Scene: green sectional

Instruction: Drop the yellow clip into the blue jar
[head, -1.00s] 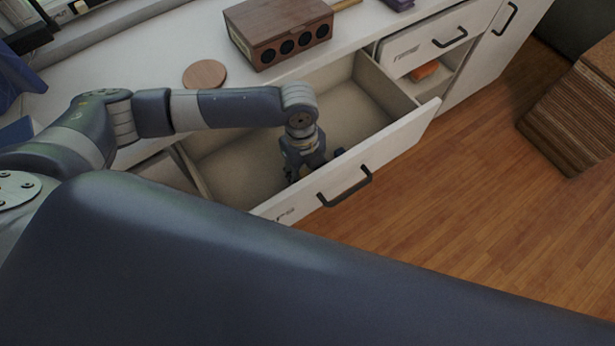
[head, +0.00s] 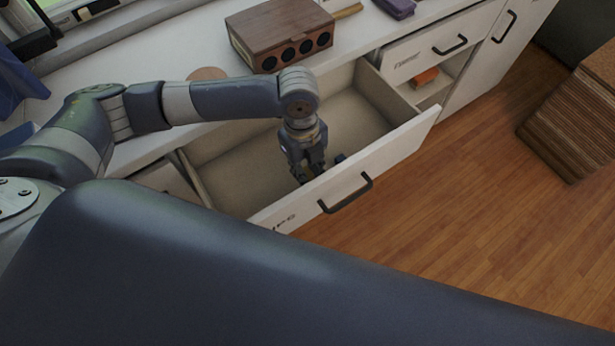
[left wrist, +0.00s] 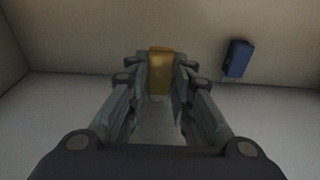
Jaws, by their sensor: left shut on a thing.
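My left gripper (head: 305,176) reaches down into the open drawer (head: 232,170), close to the drawer's front panel. In the left wrist view its fingers (left wrist: 160,85) are shut on the yellow clip (left wrist: 160,72), which stands out at the fingertips. In the head view the clip is hidden by the fingers. I cannot make out a blue jar for sure in either view. My right gripper is not in view.
A small blue block-like thing (left wrist: 238,58) lies in the drawer, right of the gripper. A wooden box with round holes (head: 280,36) and a round wooden disc (head: 207,73) are on the white counter. An orange thing (head: 426,77) sits in a compartment to the right.

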